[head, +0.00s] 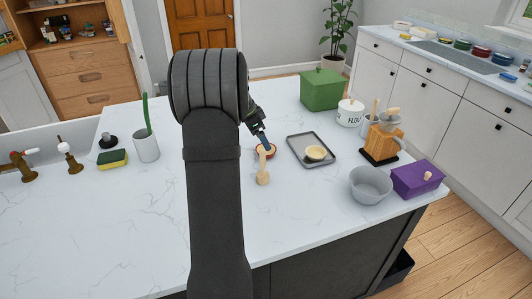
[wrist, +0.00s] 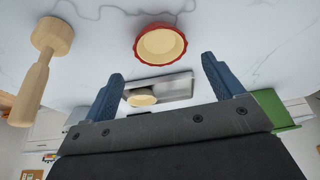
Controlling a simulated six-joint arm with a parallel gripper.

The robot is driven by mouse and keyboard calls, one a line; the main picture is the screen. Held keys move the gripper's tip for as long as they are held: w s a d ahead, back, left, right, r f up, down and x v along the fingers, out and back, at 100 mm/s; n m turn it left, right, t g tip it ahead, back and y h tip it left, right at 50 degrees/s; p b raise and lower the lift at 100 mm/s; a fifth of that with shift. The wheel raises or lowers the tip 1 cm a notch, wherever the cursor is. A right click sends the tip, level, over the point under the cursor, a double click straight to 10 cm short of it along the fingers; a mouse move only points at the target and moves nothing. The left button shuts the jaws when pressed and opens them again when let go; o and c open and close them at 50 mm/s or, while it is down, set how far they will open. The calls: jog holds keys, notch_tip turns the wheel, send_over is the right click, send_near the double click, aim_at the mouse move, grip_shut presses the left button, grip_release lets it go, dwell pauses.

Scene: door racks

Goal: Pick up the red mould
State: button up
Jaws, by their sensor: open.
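The red mould (wrist: 178,59) is a small round dish with a fluted red rim and a cream inside. It sits on the white counter beside the grey tray. In the head view the red mould (head: 273,153) is partly hidden behind my gripper (head: 265,144). In the wrist view my gripper (wrist: 158,72) is open and empty, its two blue fingers spread apart. The mould appears just beyond the fingertips, roughly centred between them. I cannot tell whether a finger touches it.
A wooden pestle-like tool (head: 263,178) stands close to the mould. A grey tray (head: 296,150) holds a cream dish (head: 316,153). A grey bowl (head: 369,187), a purple box (head: 412,181) and a green box (head: 320,91) are farther right. The left counter front is clear.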

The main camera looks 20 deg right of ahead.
aim_at(270, 154)
jog(key=shift+a+x, duration=0.1)
jog(key=shift+x, duration=1.3)
jog(key=shift+a+x, duration=0.15)
jog(key=shift+x, duration=1.2)
jog(key=shift+w+f, duration=0.1)
jog(key=shift+c, duration=0.3)
jog(key=c, duration=1)
jog(key=shift+o, duration=0.2)
